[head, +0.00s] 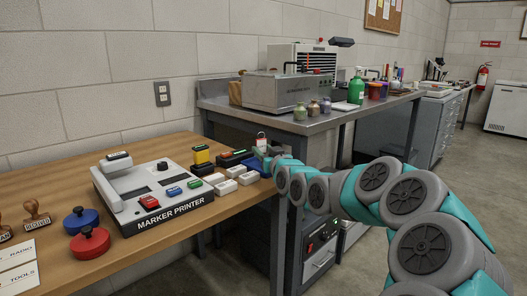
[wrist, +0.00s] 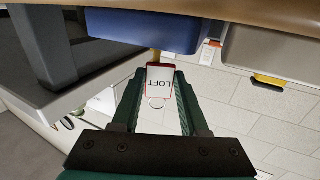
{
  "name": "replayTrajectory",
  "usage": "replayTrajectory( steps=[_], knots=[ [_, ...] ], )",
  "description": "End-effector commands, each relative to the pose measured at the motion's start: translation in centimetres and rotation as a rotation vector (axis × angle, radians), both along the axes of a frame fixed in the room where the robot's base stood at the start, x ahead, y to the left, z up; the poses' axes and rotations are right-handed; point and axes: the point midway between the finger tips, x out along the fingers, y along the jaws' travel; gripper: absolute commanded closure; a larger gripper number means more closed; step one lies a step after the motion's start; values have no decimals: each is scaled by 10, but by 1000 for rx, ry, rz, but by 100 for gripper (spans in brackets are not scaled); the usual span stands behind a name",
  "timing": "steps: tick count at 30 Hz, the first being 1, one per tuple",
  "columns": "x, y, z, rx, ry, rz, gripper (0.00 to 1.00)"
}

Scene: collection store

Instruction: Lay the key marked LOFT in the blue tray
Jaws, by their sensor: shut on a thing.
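The key marked LOFT shows as a white tag with a red edge (wrist: 160,88) between my gripper's fingertips (wrist: 163,72) in the wrist view. Its lettering appears upside down there. My gripper (head: 265,154) is shut on it, and the small tag (head: 261,139) stands up above the fingers in the head view. A blue tray-like body (wrist: 145,30) is just beyond the fingertips in the wrist view, against the wooden tabletop. In the head view a bit of blue (head: 254,164) shows beside my gripper, mostly hidden. I cannot tell whether the tag touches it.
The wooden table (head: 100,178) holds a marker printer (head: 160,195), small white blocks (head: 226,187), a yellow-and-black item (head: 202,157), and red and blue round stamps (head: 90,243). A metal bench (head: 330,118) with bottles stands behind. A pale box (wrist: 268,45) is right of the blue body.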

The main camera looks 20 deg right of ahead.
Motion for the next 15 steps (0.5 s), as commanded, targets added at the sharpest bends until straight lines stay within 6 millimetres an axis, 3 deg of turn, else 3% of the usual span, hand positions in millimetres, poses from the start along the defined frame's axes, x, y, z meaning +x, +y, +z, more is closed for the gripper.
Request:
replayTrajectory(
  steps=[15],
  knots=[
    [0,0,-13,0,1,0,100]
  ],
)
